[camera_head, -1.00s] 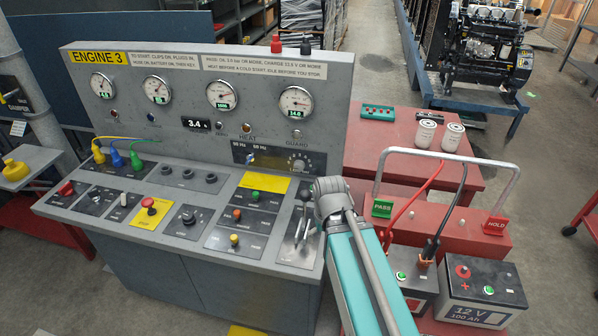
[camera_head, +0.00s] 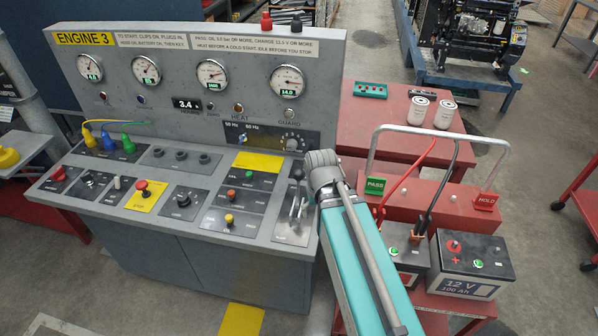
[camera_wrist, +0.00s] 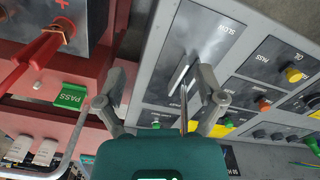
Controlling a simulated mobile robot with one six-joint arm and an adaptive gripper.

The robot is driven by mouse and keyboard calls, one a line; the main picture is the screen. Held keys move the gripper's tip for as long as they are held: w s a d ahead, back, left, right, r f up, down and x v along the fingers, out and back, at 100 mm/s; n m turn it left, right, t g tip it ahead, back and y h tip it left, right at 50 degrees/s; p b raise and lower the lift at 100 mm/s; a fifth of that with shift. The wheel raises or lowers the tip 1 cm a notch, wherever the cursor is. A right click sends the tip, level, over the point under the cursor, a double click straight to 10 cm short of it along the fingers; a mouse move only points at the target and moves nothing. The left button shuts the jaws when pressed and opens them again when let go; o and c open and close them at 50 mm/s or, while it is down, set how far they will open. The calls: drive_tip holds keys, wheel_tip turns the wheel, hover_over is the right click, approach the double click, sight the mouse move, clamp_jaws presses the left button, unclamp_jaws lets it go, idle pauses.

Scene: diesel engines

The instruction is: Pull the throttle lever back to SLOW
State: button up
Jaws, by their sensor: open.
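The throttle lever (camera_head: 297,176) is a thin metal rod with a dark knob, standing on a grey slotted plate (camera_head: 284,231) at the right end of the sloped control desk. In the wrist view, the lever (camera_wrist: 183,107) rises between the spread fingers of my gripper (camera_wrist: 164,82). The plate (camera_wrist: 207,38) there carries the word SLOW at its far end. The fingers are open, one on either side of the lever, with gaps visible. In the head view, my wrist is just right of the lever and hides the fingers. Contact with the lever cannot be told.
Left of the plate, the desk (camera_head: 185,225) carries several buttons, including a red mushroom button (camera_head: 142,185). The gauge panel (camera_head: 190,105) rises behind. To the right are a red stand (camera_head: 470,215) with PASS and HOLD signs, a 12 V battery (camera_head: 472,268) and cables.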

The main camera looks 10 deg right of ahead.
sight(299, 170)
drive_tip(key=w+a+r+m+p, duration=0.2)
drive_tip(key=w+r+m+p, duration=0.2)
drive_tip(key=w+r+p, duration=1)
drive_tip(key=shift+w+a+r+p, duration=0.2)
drive_tip(key=shift+a+r+p, duration=0.2)
drive_tip(key=shift+r, duration=0.35)
drive_tip(key=shift+f, duration=0.25)
wheel_tip(299, 170, down, 13)
drive_tip(key=b, duration=1.4)
drive_tip(key=shift+f, duration=0.2)
drive_tip(key=shift+c, duration=0.3)
clamp_jaws()
